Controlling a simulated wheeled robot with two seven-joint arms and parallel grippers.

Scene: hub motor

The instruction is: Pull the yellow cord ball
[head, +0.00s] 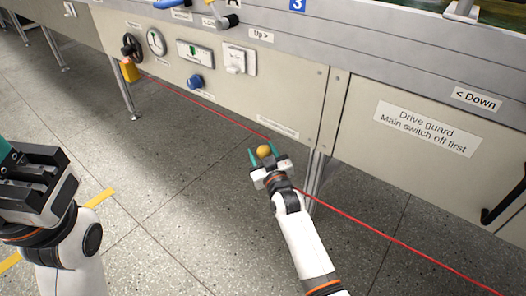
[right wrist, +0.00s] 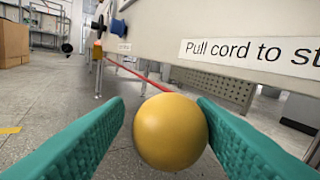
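The yellow cord ball (head: 263,151) hangs at the red cord (head: 400,243) below the machine's front panel. In the right wrist view the ball (right wrist: 170,131) sits large between the teal fingers. My right gripper (head: 265,155) is open around the ball. A gap shows between the ball and the left finger; the right finger is close beside the ball, and I cannot tell if it touches. My left gripper (head: 12,155) is at the left edge of the head view, away from the ball. Its fingertips are mostly cut off.
The machine panel (head: 290,90) stands just behind the ball, with a blue knob (head: 195,82), switches and a black handwheel (head: 132,47). A yellow box (head: 129,70) sits at the cord's far end. Metal legs (head: 318,178) stand below. The grey floor in front is clear.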

